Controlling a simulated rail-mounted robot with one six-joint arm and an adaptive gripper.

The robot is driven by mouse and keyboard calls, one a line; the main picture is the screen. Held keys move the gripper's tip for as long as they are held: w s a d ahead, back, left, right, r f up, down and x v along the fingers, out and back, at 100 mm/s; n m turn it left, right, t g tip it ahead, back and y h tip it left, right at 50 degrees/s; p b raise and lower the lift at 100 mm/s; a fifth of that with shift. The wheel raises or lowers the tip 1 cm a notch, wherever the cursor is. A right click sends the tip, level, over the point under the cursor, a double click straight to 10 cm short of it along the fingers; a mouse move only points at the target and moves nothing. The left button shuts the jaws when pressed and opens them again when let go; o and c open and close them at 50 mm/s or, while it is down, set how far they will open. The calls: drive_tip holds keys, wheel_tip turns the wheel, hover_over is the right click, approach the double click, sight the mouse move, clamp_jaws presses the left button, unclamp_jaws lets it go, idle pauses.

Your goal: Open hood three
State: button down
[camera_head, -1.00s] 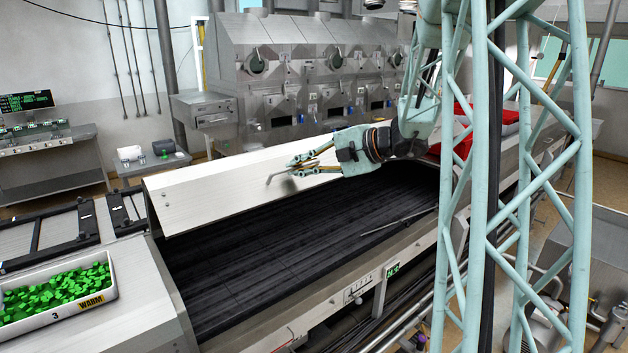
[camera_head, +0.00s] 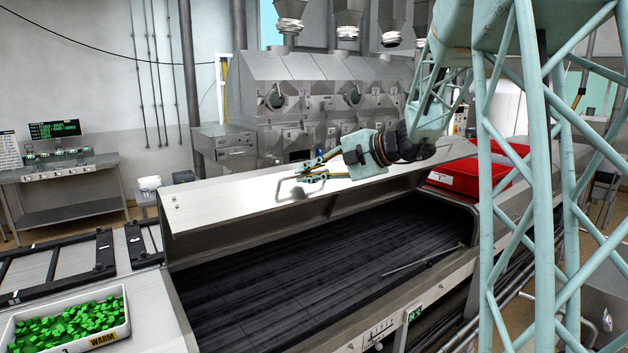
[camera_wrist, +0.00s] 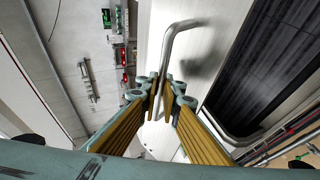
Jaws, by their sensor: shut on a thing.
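The hood (camera_head: 240,203) is a long pale metal lid, tilted up over a dark slatted dryer bed (camera_head: 290,285). A bent metal bar handle (camera_head: 286,190) stands on its upper face; it also shows in the wrist view (camera_wrist: 178,35). My gripper (camera_head: 308,174) reaches in from the right and is shut on the handle; its fingers (camera_wrist: 162,88) close around the bar in the wrist view. The front of the bed is uncovered below the hood's lower edge. The hood's hinge side cannot be made out clearly.
A tray of green pieces marked WARM (camera_head: 68,325) sits at the front left. A thin rod (camera_head: 422,261) lies across the bed's right part. Red bins (camera_head: 468,175) stand behind my column. Grey machines (camera_head: 330,100) line the back.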

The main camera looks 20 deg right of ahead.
idle(0.4)
drive_tip(key=c, duration=2.8)
unclamp_jaws()
drive_tip(key=shift+s, duration=0.1)
drive_tip(key=shift+v, duration=5.95)
